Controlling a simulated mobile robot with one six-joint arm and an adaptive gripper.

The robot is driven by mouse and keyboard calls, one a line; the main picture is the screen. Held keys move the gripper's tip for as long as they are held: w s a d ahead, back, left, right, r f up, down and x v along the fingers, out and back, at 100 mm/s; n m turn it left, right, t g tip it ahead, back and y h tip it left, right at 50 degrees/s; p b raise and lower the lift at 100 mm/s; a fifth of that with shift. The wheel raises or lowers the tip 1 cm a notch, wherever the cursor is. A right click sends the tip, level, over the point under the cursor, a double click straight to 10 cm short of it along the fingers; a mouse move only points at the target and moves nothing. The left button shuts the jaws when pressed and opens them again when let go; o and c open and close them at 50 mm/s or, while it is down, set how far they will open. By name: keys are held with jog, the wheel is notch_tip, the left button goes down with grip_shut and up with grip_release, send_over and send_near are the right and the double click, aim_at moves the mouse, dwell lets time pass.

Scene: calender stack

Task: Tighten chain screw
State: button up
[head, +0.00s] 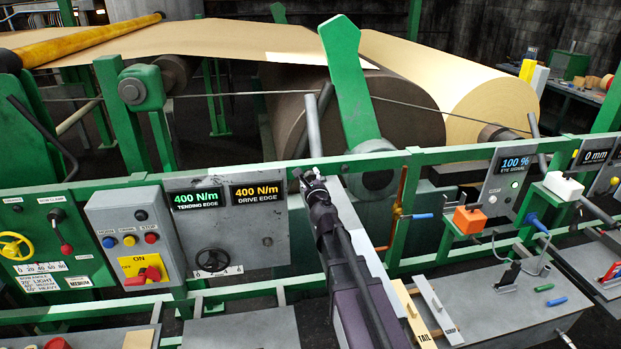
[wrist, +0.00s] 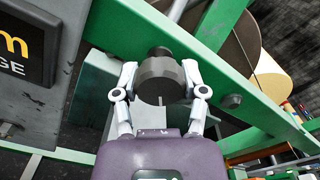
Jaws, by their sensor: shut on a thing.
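My gripper (head: 312,178) is at the green rail near the middle of the head view, just right of the tension readouts. In the wrist view my gripper (wrist: 160,82) has its two pale fingers on either side of a dark grey knob (wrist: 160,70) and is shut on it. The knob sits in front of the green rail, with a smaller dark end beyond it. It may be the chain screw; no label shows. In the head view my gripper and arm mostly hide the knob.
The green rail (wrist: 232,88) runs diagonally behind the knob. A green upright arm (head: 350,90) and paper rolls (head: 455,85) stand behind. A workbench (head: 500,310) is at right.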

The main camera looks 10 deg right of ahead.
jog(key=shift+m, duration=0.4)
